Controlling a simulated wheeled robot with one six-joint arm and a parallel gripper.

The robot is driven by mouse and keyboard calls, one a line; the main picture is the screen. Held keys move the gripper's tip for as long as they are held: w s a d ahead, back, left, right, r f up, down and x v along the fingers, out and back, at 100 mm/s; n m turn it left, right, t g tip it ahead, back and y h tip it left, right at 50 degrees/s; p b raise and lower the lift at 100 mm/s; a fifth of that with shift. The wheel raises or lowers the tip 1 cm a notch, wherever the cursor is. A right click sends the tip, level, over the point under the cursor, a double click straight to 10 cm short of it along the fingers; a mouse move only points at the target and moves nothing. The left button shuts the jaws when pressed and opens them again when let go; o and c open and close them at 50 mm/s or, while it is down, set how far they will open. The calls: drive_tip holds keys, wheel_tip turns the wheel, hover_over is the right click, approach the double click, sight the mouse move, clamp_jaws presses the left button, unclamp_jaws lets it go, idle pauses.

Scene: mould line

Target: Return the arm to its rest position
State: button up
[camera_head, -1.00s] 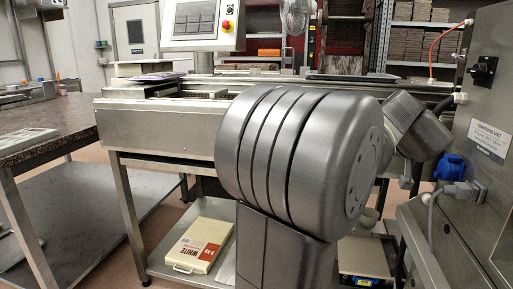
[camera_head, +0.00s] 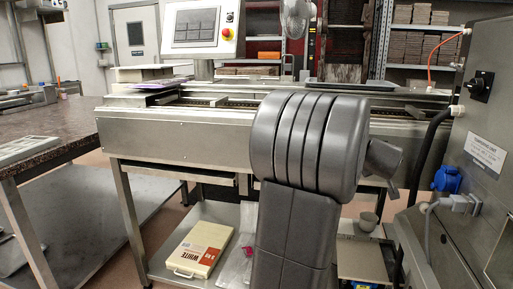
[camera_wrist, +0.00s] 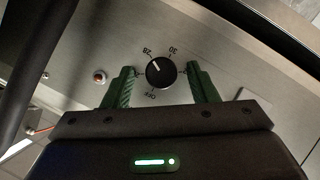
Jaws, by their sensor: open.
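My gripper (camera_wrist: 160,88) shows in the wrist view with its two green ridged fingers spread apart and nothing held between them. Beyond the fingers is a black rotary knob (camera_wrist: 160,71) on a metal panel, marked with 28, 30 and OFF. I cannot tell how far the fingertips are from it. In the head view my arm stands in the middle foreground, and its bulk hides the gripper there.
A grey cabinet (camera_head: 494,110) with a black knob (camera_head: 481,85), a blue socket (camera_head: 447,179) and cables stands close on the right. The steel line (camera_head: 180,138) runs behind my arm.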

drive_tip(key=shift+w+a+r+n+h+p, duration=0.2)
drive_tip(key=shift+w+n+h+p, duration=0.3)
drive_tip(key=shift+p, duration=2.85)
drive_tip(key=p, duration=0.5)
drive_tip(key=shift+s+n, duration=0.3)
drive_tip(key=shift+n, duration=0.1)
drive_tip(key=shift+s+f+n+h+p, duration=0.1)
drive_tip(key=shift+f+n+h+p, duration=0.25)
drive_tip(key=shift+p, duration=0.6)
drive_tip(key=shift+r, duration=0.1)
